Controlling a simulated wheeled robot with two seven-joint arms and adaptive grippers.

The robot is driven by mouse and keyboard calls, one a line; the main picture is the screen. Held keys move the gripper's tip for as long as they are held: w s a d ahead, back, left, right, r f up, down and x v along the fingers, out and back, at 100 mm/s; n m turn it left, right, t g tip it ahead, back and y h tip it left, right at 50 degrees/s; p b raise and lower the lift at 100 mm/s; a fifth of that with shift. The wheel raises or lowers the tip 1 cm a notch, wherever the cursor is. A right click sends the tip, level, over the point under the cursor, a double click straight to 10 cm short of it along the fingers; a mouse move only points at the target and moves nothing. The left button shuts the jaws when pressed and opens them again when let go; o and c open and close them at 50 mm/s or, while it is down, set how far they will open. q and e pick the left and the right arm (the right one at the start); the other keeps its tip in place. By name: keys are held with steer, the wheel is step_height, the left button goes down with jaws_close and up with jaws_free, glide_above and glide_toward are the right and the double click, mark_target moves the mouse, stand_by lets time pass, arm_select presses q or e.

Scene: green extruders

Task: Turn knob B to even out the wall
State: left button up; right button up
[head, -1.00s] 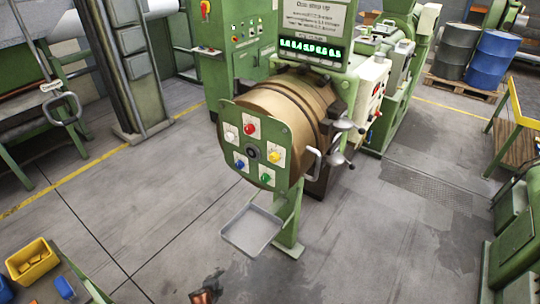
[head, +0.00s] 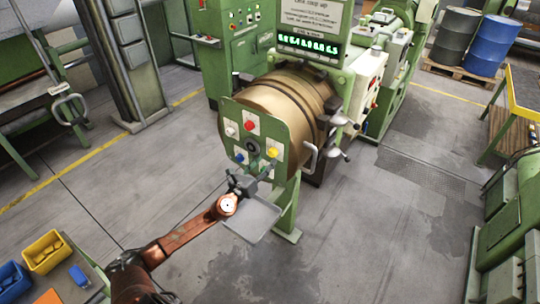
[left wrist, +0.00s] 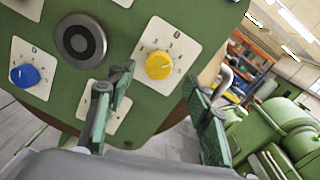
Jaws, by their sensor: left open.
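In the left wrist view, the yellow knob (left wrist: 159,65) sits above the gap between the fingers (left wrist: 156,112). The blue knob (left wrist: 25,75) is at far left. A finger partly covers the lower plate (left wrist: 108,112). My right gripper is not visible.
A green-lit display (head: 308,47) stands above the extruder head; its figures are hard to read. A grey tray (head: 262,222) is below the panel, under my gripper. A lever handle (head: 310,155) juts out right of the panel.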

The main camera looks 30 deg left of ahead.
mark_target(272, 154)
arm_select(q)
steer(key=shift+w, duration=2.35)
steer(key=c, duration=1.2)
